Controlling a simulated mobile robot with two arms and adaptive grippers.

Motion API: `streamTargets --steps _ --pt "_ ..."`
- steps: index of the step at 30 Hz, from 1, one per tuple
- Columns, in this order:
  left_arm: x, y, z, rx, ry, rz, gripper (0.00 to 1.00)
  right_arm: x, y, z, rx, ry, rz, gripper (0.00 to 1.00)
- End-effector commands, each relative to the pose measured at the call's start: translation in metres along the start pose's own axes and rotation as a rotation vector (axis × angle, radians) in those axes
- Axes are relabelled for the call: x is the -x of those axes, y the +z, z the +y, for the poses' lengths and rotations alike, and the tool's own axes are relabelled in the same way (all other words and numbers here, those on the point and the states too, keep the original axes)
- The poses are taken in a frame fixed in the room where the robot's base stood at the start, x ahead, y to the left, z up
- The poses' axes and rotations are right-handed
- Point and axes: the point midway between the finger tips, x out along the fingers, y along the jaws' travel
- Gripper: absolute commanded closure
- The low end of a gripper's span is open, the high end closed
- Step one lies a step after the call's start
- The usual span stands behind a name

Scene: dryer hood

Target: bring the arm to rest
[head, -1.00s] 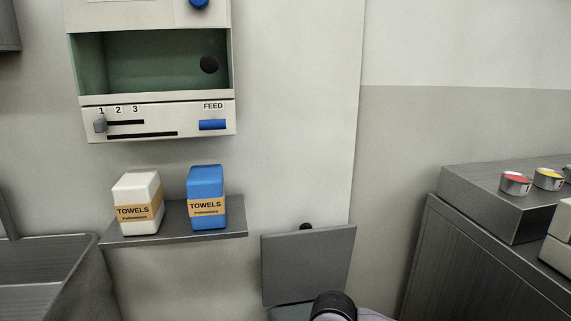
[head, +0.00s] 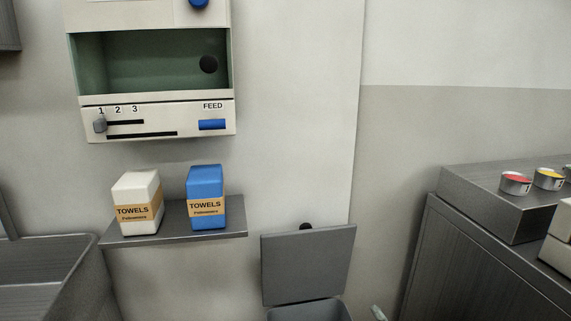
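Neither gripper can be made out in the head view. A small pale tip (head: 378,313) shows at the bottom edge, right of the grey bin (head: 312,312); I cannot tell what it belongs to. The bin's flat grey lid (head: 308,265) stands raised against the wall. The dispenser (head: 158,120) hangs on the wall at the upper left, with an open green recess, a slider near 1 and a blue FEED button (head: 212,124).
A white towel pack (head: 136,190) and a blue one (head: 206,185) stand on a wall shelf (head: 172,235). A grey basin (head: 40,250) is at the lower left. A metal counter (head: 490,200) at the right carries small tins (head: 515,184).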

Motion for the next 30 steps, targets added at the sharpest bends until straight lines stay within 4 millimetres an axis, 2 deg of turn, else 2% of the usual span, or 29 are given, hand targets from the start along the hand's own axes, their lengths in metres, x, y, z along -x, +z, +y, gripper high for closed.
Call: streamTargets --steps 1,3,6,9,12,18,21,26,30 --pt "0.000 0.000 0.000 0.000 0.000 0.000 1.00 0.012 0.034 -0.017 -0.098 -0.070 -0.118 0.22" --pt "0.000 0.000 0.000 0.000 0.000 0.000 1.00 0.034 0.074 -0.041 -0.227 -0.160 -0.278 0.22" --pt "0.000 0.000 0.000 0.000 0.000 0.000 1.00 0.069 0.117 -0.071 -0.373 -0.267 -0.474 0.22" --pt "0.000 0.000 0.000 0.000 0.000 0.000 1.00 0.105 0.145 -0.094 -0.481 -0.349 -0.636 0.22" --pt "0.000 0.000 0.000 0.000 0.000 0.000 1.00 0.140 0.165 -0.114 -0.567 -0.419 -0.775 0.22" --pt "0.000 0.000 0.000 0.000 0.000 0.000 1.00 0.208 0.187 -0.142 -0.697 -0.535 -1.022 0.22" --pt "0.000 0.000 0.000 0.000 0.000 0.000 1.00 0.192 0.203 -0.162 -0.688 -0.537 -1.021 0.22" --pt "0.000 0.000 0.000 0.000 0.000 0.000 1.00 0.178 0.231 -0.196 -0.682 -0.547 -1.035 0.22" --pt "0.000 0.000 0.000 0.000 0.000 0.000 1.00 0.169 0.258 -0.231 -0.676 -0.558 -1.049 0.22"
